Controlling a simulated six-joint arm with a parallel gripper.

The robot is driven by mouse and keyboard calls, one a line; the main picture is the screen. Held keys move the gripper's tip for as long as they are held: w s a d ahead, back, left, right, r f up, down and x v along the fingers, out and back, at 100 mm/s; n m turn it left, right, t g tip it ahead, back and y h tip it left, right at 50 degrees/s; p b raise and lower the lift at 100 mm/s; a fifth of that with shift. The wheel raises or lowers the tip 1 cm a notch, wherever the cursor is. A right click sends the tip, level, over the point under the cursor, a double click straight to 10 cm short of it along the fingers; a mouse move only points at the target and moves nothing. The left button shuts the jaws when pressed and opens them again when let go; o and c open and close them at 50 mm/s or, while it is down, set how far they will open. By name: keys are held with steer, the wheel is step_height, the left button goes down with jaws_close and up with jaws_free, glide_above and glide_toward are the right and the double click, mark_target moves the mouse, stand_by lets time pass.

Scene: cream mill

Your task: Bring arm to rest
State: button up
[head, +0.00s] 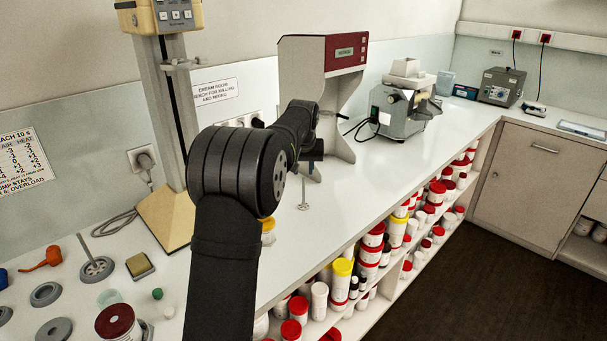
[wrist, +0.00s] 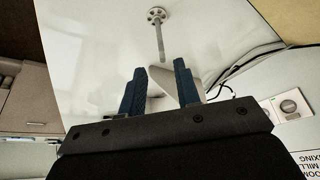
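My arm reaches across the head view from the bottom, and my gripper (head: 312,170) is small and dark at its far end, above the white bench (head: 400,170). In the wrist view my gripper (wrist: 160,68) shows two blue fingers spread apart with nothing held between them. A thin metal rod with a round holed disc (wrist: 157,17) shows beyond the fingertips. In the head view a small rod-like piece (head: 304,194) is on the bench below the gripper. My arm hides part of the bench.
A red-and-white machine (head: 345,100) stands close behind the gripper, with a grey mill (head: 405,105) to its right. A tall stand (head: 165,120) is left of my arm. Lidded tubs (head: 370,260) fill the shelves below. Bare bench lies to the right.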

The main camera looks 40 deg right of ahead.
mark_target(304, 179)
stand_by(0.3)
steer(key=x, duration=1.2)
steer(key=shift+f, duration=0.3)
step_height(304, 179, up, 3)
steer(key=shift+f, duration=0.1)
steer(key=shift+r, duration=0.7)
steer(key=shift+o, duration=0.4)
